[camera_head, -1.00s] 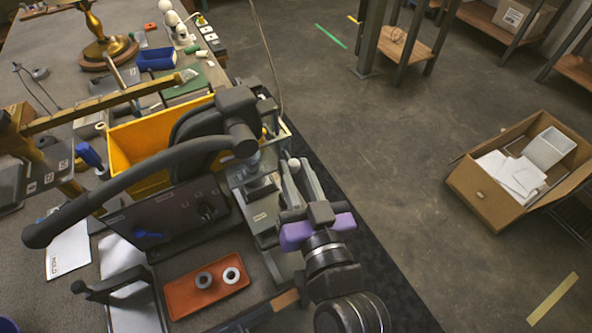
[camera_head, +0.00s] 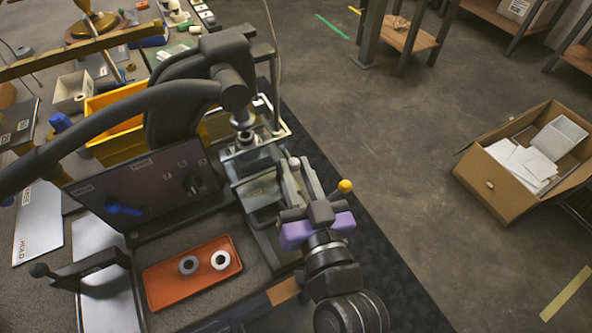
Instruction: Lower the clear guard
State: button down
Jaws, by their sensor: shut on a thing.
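The clear guard (camera_head: 256,163) is a see-through panel in front of the dark press (camera_head: 232,82), at the middle of the view. Its lower edge is hard to make out against the metal parts behind it. My gripper (camera_head: 299,166), with its purple palm and two grey fingers, reaches in from the lower right. The fingers are shut on a small pale knob (camera_head: 293,163) at their tips, beside the right side of the guard. How the knob joins the guard is hidden by the fingers.
A yellow-tipped lever (camera_head: 345,186) sticks up just right of my gripper. A yellow bin (camera_head: 112,150) stands behind. The floor at right is open up to a cardboard box (camera_head: 497,195).

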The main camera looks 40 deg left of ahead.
jog(key=shift+f, duration=0.3)
jog(key=c, duration=1.2)
grip_release()
jog(key=shift+r, duration=0.1)
jog(key=b+v, duration=0.1)
jog(key=v, duration=0.5)
jog(key=shift+s+d, duration=0.1)
jog(key=shift+d, duration=0.05)
jog(key=shift+s+d, duration=0.4)
jog(key=shift+d, duration=0.2)
